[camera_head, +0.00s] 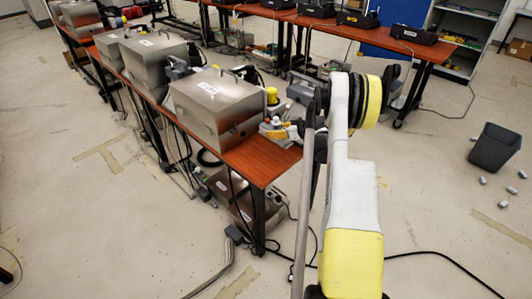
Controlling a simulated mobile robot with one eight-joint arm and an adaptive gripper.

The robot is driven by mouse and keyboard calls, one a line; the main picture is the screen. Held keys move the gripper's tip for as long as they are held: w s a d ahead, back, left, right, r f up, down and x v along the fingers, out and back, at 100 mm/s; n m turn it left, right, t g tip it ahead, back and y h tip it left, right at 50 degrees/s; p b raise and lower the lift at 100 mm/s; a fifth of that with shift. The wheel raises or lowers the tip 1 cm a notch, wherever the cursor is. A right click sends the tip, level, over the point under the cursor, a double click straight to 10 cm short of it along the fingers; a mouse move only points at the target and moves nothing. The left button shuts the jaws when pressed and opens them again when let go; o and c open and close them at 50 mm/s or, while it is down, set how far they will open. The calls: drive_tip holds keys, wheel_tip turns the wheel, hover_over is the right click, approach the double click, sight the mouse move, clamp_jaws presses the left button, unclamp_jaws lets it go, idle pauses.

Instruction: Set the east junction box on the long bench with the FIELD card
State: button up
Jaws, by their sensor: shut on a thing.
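My arm rises in the right middle of the view. My gripper (319,101) is mostly hidden beside its white and yellow joint; only dark parts show. It is shut on a grey object (299,92), partly hidden, that shows left of the arm; I cannot tell if this is the east junction box. A long orange-brown bench (258,158) runs from the near middle to the far left. Another orange-topped bench (437,53) runs along the back. White cards show on both benches; their words are too small to read, so I cannot tell which is FIELD.
Steel cases, the nearest (215,105) large, stand on the left bench. Small devices (282,130) crowd its near end. Black cases (411,34) stand on the back bench.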

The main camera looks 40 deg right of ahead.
drive_tip(key=a+f, duration=0.1)
drive_tip(key=a+f+b, duration=0.1)
drive_tip(key=a, duration=0.1)
drive_tip(key=a+f, duration=0.1)
drive_tip(key=a, duration=0.1)
drive_tip(key=shift+w+f+b, duration=0.1)
drive_tip(key=shift+w+b, duration=0.2)
drive_tip(key=shift+w, duration=0.05)
wheel_tip(320, 180, down, 4)
drive_tip(key=shift+f+b, duration=0.1)
drive_tip(key=shift+b, duration=1.05)
drive_tip(key=shift+a+r, duration=0.1)
drive_tip(key=shift+r, duration=0.1)
drive_tip(key=shift+f, duration=0.15)
drive_tip(key=o, duration=1.3)
drive_tip(key=shift+c, duration=0.2)
